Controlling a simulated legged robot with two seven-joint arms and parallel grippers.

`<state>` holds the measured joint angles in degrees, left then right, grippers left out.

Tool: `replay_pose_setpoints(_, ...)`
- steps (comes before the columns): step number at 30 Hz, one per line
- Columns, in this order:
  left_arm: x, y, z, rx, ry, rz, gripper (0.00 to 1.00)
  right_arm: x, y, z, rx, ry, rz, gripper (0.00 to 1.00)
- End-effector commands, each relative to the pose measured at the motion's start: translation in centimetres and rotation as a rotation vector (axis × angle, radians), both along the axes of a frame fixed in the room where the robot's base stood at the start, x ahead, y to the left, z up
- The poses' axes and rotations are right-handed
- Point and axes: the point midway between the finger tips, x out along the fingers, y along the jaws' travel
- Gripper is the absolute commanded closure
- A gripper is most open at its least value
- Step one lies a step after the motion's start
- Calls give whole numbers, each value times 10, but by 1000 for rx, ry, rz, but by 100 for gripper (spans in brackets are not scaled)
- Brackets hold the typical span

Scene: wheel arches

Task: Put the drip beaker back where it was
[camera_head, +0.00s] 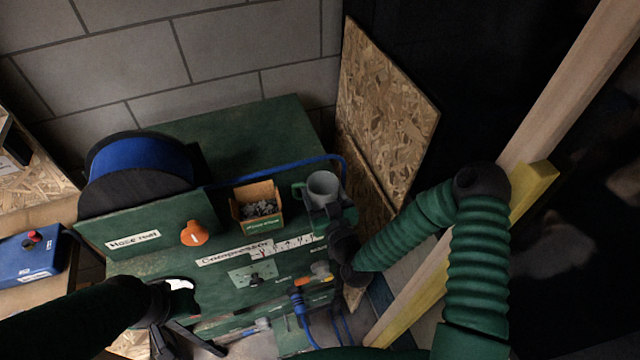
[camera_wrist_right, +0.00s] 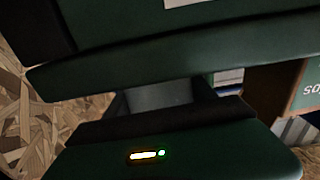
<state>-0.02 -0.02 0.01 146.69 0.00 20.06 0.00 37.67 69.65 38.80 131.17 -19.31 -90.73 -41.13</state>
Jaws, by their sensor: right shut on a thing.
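The drip beaker (camera_head: 322,186) is a grey, open-topped cup at the right end of the green compressor housing (camera_head: 250,125) in the head view. My right gripper (camera_head: 325,208) is shut on it, with green finger parts at its sides. In the right wrist view a grey piece of the beaker (camera_wrist_right: 165,95) shows between the fingers. Its base is hidden, so I cannot tell whether it rests on the housing or hangs just above. My left gripper (camera_head: 185,342) is at the bottom left, its dark fingers spread apart, with nothing seen between them.
A cardboard box (camera_head: 257,207) of small grey parts stands just left of the beaker. A blue hose (camera_head: 270,168) runs behind both. An orange piece (camera_head: 194,233) and a blue hose reel (camera_head: 140,160) are further left. An OSB board (camera_head: 385,110) stands close on the right.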

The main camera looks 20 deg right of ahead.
Motion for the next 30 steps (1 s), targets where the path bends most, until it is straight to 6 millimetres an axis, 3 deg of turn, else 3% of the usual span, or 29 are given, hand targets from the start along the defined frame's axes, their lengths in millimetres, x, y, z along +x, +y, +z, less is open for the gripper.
replay_pose_setpoints(2,0,0,-3,0,0,1,64,1,2,-3,0,-1,2,85)
replay_pose_setpoints(3,0,0,-2,0,0,1,64,1,1,-2,0,0,2,32)
replay_pose_setpoints(7,0,0,-1,0,0,1,64,1,-1,-2,2,-1,1,15)
replay_pose_setpoints(20,0,0,-3,0,0,0,64,-6,-1,-1,2,0,3,14)
replay_pose_setpoints(27,0,0,-19,0,0,1,64,-64,-2,-4,2,3,4,14)
replay_pose_setpoints(30,0,0,-2,0,0,1,64,-90,-3,3,4,5,5,14)
